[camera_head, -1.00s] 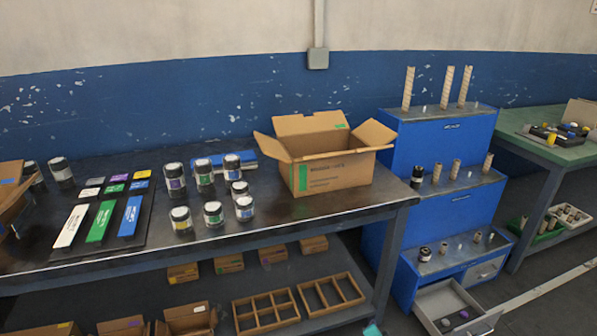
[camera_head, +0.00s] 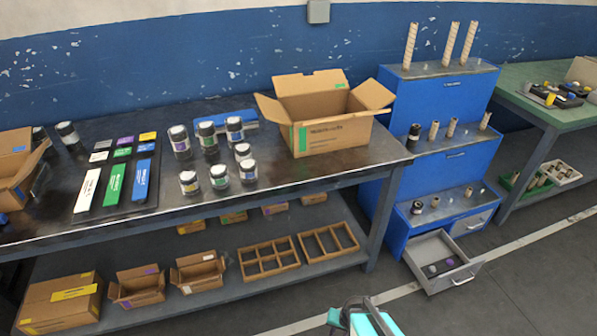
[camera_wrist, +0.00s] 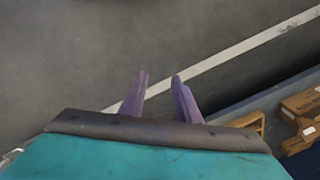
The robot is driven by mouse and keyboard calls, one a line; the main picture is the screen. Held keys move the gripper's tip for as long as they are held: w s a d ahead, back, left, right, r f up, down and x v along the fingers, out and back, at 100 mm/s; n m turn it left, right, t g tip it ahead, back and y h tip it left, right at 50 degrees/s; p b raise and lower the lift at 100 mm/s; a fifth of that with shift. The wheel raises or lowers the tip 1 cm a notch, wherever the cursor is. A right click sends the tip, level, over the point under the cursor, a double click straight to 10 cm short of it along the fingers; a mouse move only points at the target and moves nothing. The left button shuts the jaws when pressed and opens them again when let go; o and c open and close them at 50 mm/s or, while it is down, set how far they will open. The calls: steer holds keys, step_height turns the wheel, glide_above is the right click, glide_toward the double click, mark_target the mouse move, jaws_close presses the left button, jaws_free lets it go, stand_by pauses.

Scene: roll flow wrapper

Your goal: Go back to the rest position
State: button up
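My gripper (camera_wrist: 160,78) shows in the wrist view with its two purple fingers apart and nothing between them. Below the fingers I see bare grey floor with a white line. In the head view the teal end of my arm (camera_head: 366,321) is at the bottom edge, over the floor in front of the bench. It touches nothing that I can see.
A dark bench (camera_head: 330,170) carries jars, coloured bars and an open carton (camera_head: 335,135). Boxes lie on its lower shelf. A blue stepped cabinet (camera_head: 440,84) has an open drawer (camera_head: 462,284) sticking out at right. The floor between is clear.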

steer(key=s+d+r+n+g, duration=0.1)
steer(key=s+r+g, duration=0.1)
steer(key=s, duration=0.5)
steer(key=s+d+r+n+g+h, duration=0.1)
steer(key=s+g, duration=0.3)
steer(key=s, duration=0.4)
steer(key=shift+d+r+n, duration=0.25)
steer(key=shift+r+n, duration=0.3)
steer(key=shift+n, duration=0.15)
steer(key=shift+a, duration=0.1)
